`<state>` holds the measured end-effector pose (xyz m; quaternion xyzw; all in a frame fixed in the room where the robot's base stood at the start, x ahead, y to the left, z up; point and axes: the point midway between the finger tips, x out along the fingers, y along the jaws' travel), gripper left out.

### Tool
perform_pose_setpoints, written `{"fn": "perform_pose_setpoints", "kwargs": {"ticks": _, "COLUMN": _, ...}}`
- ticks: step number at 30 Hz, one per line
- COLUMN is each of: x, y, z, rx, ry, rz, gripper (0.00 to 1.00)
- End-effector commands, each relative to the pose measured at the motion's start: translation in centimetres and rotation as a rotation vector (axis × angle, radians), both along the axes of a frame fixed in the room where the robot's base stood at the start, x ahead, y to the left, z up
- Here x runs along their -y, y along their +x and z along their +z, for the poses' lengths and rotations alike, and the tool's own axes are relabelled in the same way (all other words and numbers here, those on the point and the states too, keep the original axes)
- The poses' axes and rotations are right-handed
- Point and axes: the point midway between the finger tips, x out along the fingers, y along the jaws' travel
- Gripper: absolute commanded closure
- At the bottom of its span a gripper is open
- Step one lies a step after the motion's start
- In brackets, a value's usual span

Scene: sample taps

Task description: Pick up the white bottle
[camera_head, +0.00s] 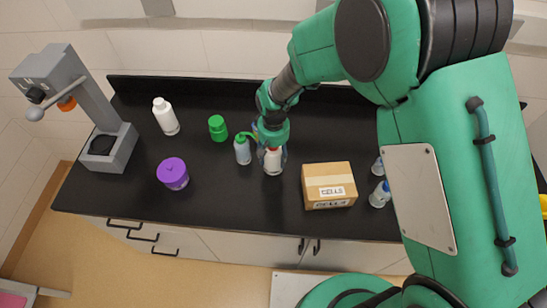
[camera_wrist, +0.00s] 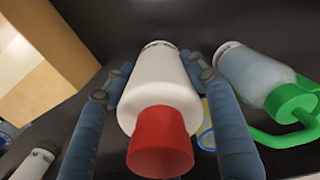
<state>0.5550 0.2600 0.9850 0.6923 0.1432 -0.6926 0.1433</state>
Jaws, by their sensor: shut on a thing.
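A white bottle with a red cap (camera_head: 273,163) is in my gripper (camera_head: 272,148) at the middle of the black counter. In the wrist view the white bottle (camera_wrist: 160,88) lies between the two blue fingers of my gripper (camera_wrist: 158,72), its red cap (camera_wrist: 160,143) toward the camera. The fingers are closed on its sides. It looks upright; I cannot tell whether its base touches the counter. Another white bottle, with a white cap (camera_head: 166,117), stands apart at the back left.
A wash bottle with a green top (camera_head: 243,151) stands close left of the gripper; it also shows in the wrist view (camera_wrist: 255,78). A cardboard box (camera_head: 328,186) is to the right. A green jar (camera_head: 218,128), purple jar (camera_head: 173,173) and grey machine (camera_head: 108,148) are left.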

Motion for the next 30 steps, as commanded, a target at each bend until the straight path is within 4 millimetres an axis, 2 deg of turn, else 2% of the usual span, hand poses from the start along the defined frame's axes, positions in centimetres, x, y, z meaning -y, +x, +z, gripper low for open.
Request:
{"fn": "perform_pose_setpoints", "kwargs": {"ticks": 7, "x": 0.0, "y": 0.0, "z": 3.1, "rx": 0.003, "ry": 0.001, "rz": 0.000, "gripper": 0.84}}
{"fn": "perform_pose_setpoints", "kwargs": {"ticks": 24, "x": 4.4, "y": -9.4, "z": 3.7, "rx": 0.001, "ry": 0.000, "rz": 0.000, "gripper": 0.84}}
{"fn": "perform_pose_setpoints", "kwargs": {"ticks": 30, "x": 5.7, "y": -12.1, "z": 4.0, "rx": 0.002, "ry": 0.001, "rz": 0.000, "gripper": 0.84}}
